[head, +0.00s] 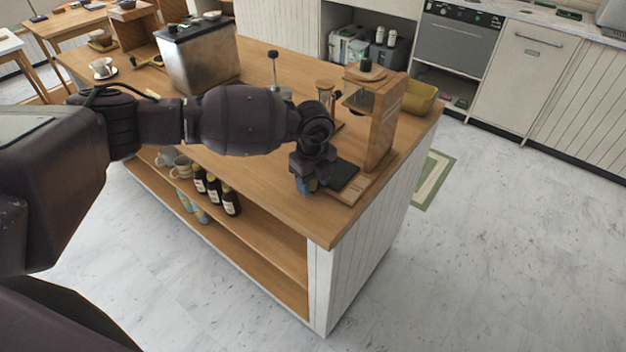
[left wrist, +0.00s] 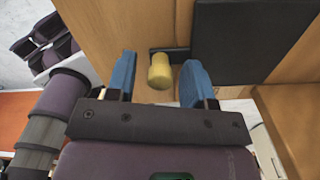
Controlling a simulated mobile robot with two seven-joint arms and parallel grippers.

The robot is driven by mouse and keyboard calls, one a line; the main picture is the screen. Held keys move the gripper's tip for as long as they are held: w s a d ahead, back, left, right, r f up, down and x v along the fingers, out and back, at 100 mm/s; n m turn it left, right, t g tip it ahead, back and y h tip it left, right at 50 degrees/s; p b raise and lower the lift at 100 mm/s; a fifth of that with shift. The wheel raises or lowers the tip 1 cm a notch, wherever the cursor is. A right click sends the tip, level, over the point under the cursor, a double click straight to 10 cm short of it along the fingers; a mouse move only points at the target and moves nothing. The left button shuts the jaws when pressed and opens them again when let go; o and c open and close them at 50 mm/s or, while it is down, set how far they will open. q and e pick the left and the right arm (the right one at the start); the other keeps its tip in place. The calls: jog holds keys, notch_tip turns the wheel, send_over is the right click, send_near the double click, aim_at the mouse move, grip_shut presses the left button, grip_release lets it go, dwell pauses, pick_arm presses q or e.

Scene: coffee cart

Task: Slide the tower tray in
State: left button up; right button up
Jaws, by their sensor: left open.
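The wooden tower (head: 386,122) stands near the right end of the cart top. Its dark, flat tray (head: 343,176) sits low at the tower's front; a dark slab (left wrist: 240,38) at the upper right of the left wrist view looks like the same tray. A yellow knob (left wrist: 160,75) with a short dark bar behind it shows there too. My left gripper (head: 307,186) is open at the front of the tower. Its blue fingers are on either side of the knob, with a gap on both sides. The head view hides the knob. My right gripper is not in view.
A metal box (head: 198,62) and a white cup (head: 102,67) stand farther back on the cart top. A yellow container (head: 420,97) is behind the tower. Dark bottles (head: 229,197) stand on the shelf below. The front right corner of the top is clear.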

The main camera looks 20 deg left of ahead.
pick_arm(q)
jog(key=shift+c, duration=1.1)
grip_shut()
jog(key=shift+w, duration=0.2)
jog(key=w+b, duration=0.1)
jog(key=w, duration=0.1)
jog(key=w+d, duration=0.1)
jog(key=w, duration=0.1)
jog(key=w+d+b, duration=0.1)
jog(key=w, duration=0.1)
jog(key=shift+w+d+f+b, duration=0.1)
jog(key=shift+d+f+b, duration=0.05)
jog(key=shift+b, duration=0.15)
jog(key=shift+w+d, duration=0.15)
jog(key=shift+w, duration=0.15)
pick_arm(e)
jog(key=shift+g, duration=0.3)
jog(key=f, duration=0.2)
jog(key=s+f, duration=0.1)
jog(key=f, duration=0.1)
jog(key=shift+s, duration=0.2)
